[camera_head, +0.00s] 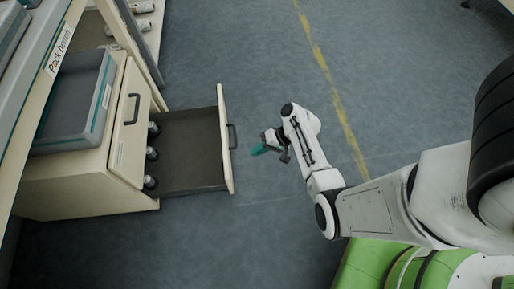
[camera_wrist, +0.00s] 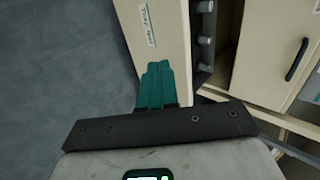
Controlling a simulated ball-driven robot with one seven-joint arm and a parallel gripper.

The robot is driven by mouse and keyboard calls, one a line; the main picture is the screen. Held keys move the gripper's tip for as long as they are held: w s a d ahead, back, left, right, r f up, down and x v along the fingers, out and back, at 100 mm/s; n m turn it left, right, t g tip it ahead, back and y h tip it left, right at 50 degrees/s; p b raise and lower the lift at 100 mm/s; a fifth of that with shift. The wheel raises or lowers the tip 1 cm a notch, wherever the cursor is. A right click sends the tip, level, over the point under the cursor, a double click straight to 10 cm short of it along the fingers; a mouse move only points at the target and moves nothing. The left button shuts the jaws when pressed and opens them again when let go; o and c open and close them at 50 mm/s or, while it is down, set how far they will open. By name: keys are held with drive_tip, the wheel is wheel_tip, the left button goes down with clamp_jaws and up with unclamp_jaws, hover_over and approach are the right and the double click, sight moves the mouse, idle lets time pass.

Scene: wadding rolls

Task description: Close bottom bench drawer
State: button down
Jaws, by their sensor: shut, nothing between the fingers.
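The bottom bench drawer (camera_head: 190,150) stands pulled out to the right from the cream cabinet in the head view. Its front panel (camera_head: 226,140) carries a dark handle (camera_head: 232,137). Several dark cylinders with pale ends (camera_head: 152,154) lie at its inner left side. My gripper (camera_head: 258,151) is shut and empty, with teal fingers, just right of the drawer front. In the wrist view the teal fingers (camera_wrist: 158,78) lie over the lower part of the labelled cream drawer front (camera_wrist: 160,30). I cannot tell whether they touch it.
An upper cabinet front (camera_head: 130,120) with a dark handle is beside the open drawer. A grey tray (camera_head: 75,95) sits on the bench at the left. The floor (camera_head: 270,230) around the drawer is clear, with a yellow line at the right.

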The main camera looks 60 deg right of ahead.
drive_tip(key=w+a+f+b, duration=0.3)
drive_tip(key=w+a+f, duration=0.1)
drive_tip(key=w+a, duration=0.1)
drive_tip(key=shift+w+a, duration=0.15)
drive_tip(key=shift+w, duration=0.7)
drive_tip(key=shift+w+a+f, duration=0.1)
